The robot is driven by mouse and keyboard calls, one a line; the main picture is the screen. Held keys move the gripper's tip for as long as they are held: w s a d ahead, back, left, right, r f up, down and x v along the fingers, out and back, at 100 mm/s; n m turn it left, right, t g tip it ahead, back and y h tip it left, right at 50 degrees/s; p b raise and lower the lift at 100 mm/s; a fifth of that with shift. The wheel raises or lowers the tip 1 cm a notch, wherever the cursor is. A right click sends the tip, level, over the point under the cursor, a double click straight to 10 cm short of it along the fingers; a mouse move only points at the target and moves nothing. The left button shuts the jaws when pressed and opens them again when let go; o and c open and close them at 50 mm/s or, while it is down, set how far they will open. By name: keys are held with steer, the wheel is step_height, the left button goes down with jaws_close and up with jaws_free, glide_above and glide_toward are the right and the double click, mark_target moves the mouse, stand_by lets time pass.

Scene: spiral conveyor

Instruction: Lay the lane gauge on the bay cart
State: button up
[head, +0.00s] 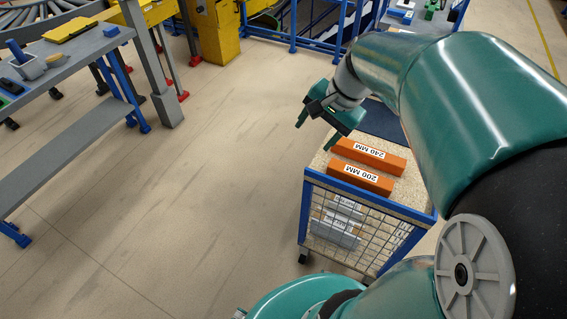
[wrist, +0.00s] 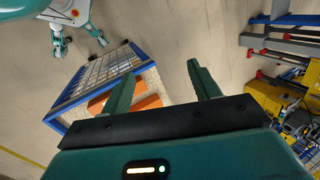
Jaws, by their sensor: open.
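Two orange bars lie side by side on the speckled top of a blue-framed cart with mesh sides (head: 316,172). One bar is marked 240 MM (head: 385,160), the nearer one 200 MM (head: 378,187). They look like gauges; which one is the lane gauge I cannot tell. My gripper (head: 313,137) is open and empty above the cart's left edge, apart from the bars. In the wrist view my open fingers (wrist: 161,76) have floor between them. The left finger partly hides the orange bars and the cart's mesh side (wrist: 100,72).
Grey items lie inside the cart below its top. Yellow machinery (head: 218,35) and blue railings (head: 290,40) are at the back. The floor left of the cart is clear.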

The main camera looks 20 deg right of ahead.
steer(key=s+a+r+n+t+h, duration=0.2)
steer(key=s+a+r+n, duration=0.1)
steer(key=s+a+n, duration=0.5)
steer(key=a+n, duration=0.3)
steer(key=shift+s+a+n+t+h, duration=0.3)
steer(key=shift+s+a+h, duration=0.05)
steer(key=shift+s+h, duration=0.05)
steer(key=shift+r, duration=0.1)
steer(key=shift+c, duration=0.2)
